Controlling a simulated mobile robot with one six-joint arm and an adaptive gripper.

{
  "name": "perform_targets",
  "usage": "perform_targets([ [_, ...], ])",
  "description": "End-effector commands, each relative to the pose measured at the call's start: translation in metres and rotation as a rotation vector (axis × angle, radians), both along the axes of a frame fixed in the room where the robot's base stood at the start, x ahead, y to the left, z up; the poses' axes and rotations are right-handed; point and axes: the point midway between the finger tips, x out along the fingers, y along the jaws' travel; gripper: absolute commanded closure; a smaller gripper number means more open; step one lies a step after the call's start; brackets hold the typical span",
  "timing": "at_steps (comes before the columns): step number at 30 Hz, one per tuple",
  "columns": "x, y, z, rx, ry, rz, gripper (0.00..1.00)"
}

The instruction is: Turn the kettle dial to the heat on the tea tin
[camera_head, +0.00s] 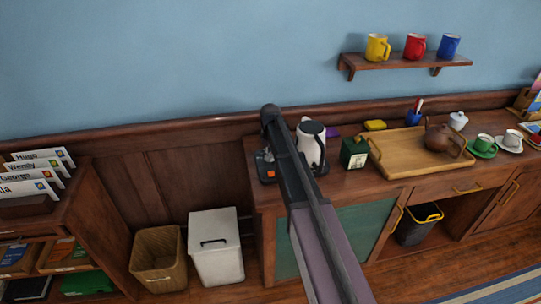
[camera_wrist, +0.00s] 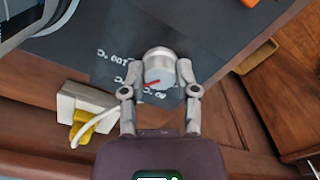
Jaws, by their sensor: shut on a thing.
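The white kettle (camera_head: 312,148) with a black handle stands on the left end of the sideboard, partly behind my arm. In the wrist view, the round grey dial (camera_wrist: 160,66) with a red pointer sits on a dark panel (camera_wrist: 85,45). My gripper (camera_wrist: 160,80) is shut on the dial, one finger on each side.
A wooden tray (camera_head: 385,166) holds a brown teapot (camera_head: 441,139). A white socket with a yellow plug (camera_wrist: 82,126) and cable is close to my gripper. A wicker basket (camera_head: 158,258) and white bin (camera_head: 215,247) stand on the floor. A shelf (camera_head: 410,64) holds three mugs.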

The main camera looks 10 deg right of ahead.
Motion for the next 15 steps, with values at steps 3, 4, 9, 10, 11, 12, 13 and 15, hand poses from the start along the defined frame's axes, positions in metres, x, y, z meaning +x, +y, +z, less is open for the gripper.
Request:
perform_targets([
  [3,-0.0005,-0.0005,-0.0002,-0.001,0.001,-0.093,1.00],
  [4,-0.0006,-0.0005,-0.0002,-0.001,0.001,-0.118,1.00],
  [9,-0.0006,-0.0007,-0.0002,0.000,0.001,-0.266,1.00],
  [10,-0.0006,-0.0007,-0.0002,0.000,0.001,-0.292,1.00],
  [11,-0.0007,-0.0007,-0.0002,0.000,0.001,-0.316,1.00],
  [12,-0.0006,-0.0007,-0.0002,0.000,0.001,-0.348,1.00],
  [13,-0.0007,-0.0007,-0.0002,0.000,0.001,-0.371,1.00],
  [15,-0.0007,-0.0007,-0.0002,0.000,0.001,-0.422,1.00],
])
